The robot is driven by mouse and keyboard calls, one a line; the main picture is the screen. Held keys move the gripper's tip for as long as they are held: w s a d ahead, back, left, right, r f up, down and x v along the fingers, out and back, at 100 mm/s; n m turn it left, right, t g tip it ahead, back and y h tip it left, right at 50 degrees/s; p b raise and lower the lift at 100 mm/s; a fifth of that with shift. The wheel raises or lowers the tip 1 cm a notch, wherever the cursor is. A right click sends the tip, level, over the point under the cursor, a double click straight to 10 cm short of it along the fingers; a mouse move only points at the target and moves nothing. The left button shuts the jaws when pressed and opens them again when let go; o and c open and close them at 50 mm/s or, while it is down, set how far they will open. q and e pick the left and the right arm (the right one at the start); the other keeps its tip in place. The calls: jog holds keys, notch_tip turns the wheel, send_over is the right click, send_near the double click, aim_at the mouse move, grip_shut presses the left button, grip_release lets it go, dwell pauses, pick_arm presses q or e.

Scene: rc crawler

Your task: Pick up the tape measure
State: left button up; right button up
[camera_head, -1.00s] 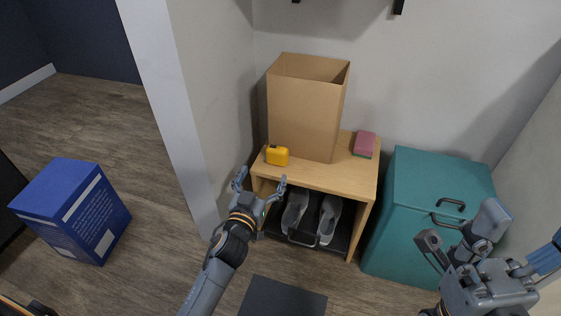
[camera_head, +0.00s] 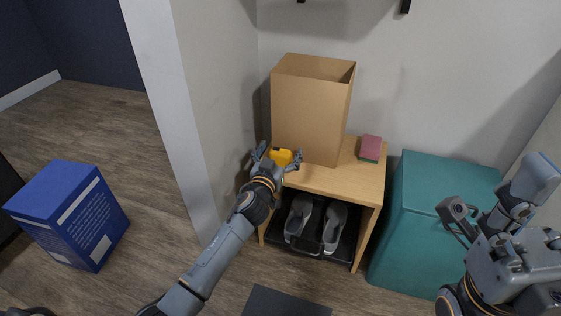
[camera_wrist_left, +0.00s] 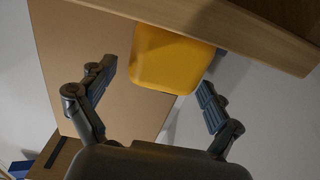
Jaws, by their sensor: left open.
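The yellow tape measure (camera_head: 281,156) sits on the front left part of the small wooden table, in front of the tall cardboard box. My left gripper (camera_head: 277,155) is open at it, with its fingers spread to either side. In the left wrist view, the yellow tape measure (camera_wrist_left: 172,58) lies ahead of and between the two open fingers (camera_wrist_left: 158,98). The fingers look apart from it. My right gripper (camera_head: 462,222) is at the right, in front of the teal cabinet, with nothing seen in it; its fingers look spread.
The tall open cardboard box (camera_head: 309,110) stands on the wooden table (camera_head: 335,182) just behind the tape measure. A red and green block (camera_head: 370,147) lies at its right. Grey shoes (camera_head: 317,222) sit below. A teal cabinet (camera_head: 420,240) is right; a wall (camera_head: 215,100) is close left.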

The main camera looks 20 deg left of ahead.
pick_arm(q)
jog(key=c, duration=1.2)
jog(key=shift+c, duration=1)
jog(key=shift+r, duration=0.15)
